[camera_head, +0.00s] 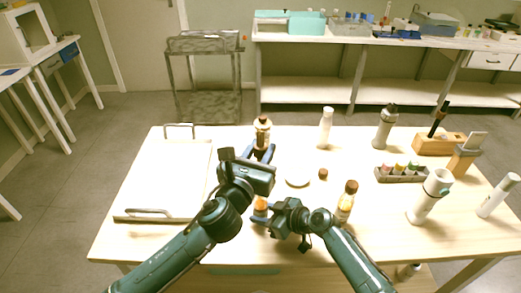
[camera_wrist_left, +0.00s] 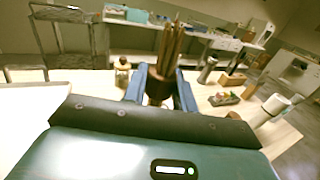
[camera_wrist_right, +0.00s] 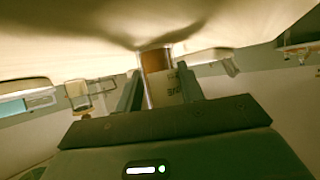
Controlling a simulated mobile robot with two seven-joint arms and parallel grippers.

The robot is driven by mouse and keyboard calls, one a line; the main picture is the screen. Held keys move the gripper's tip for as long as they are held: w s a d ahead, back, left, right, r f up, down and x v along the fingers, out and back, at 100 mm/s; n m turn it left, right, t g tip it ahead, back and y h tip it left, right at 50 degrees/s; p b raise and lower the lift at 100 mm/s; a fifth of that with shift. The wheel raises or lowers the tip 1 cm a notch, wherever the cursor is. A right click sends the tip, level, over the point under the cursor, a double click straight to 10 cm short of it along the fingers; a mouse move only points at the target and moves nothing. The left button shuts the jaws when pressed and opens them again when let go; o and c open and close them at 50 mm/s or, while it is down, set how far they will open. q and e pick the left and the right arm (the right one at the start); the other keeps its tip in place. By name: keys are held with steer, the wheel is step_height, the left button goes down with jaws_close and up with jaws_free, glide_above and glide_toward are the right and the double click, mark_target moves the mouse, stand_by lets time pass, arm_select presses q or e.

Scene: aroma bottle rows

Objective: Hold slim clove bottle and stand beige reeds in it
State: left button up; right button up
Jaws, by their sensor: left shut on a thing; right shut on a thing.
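My left gripper (camera_head: 263,154) is shut on a bundle of brownish-beige reeds (camera_wrist_left: 172,48), which stand up between its fingers in the left wrist view. A darker brown piece (camera_wrist_left: 158,86) shows at their lower part; I cannot tell what it is. My right gripper (camera_head: 266,208), lower and nearer, is shut on an amber bottle (camera_wrist_right: 156,75) with a partly visible pale label (camera_wrist_right: 186,90). The bottle's orange-brown upper part (camera_head: 260,203) shows left of that gripper in the head view. The reeds appear apart from this bottle.
A tray (camera_head: 165,180) lies at the left. An amber bottle (camera_head: 346,200) stands right of my right gripper; another dark bottle (camera_head: 262,130) stands behind my left. A white dish (camera_head: 297,181) and small brown cap (camera_head: 323,174) lie mid-table. White containers (camera_head: 428,198) stand at the right.

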arm_select(q)
steer(key=shift+f, duration=5.05)
steer(key=o, duration=1)
steer(key=v, duration=1.2)
arm_select(e)
steer(key=o, duration=0.8)
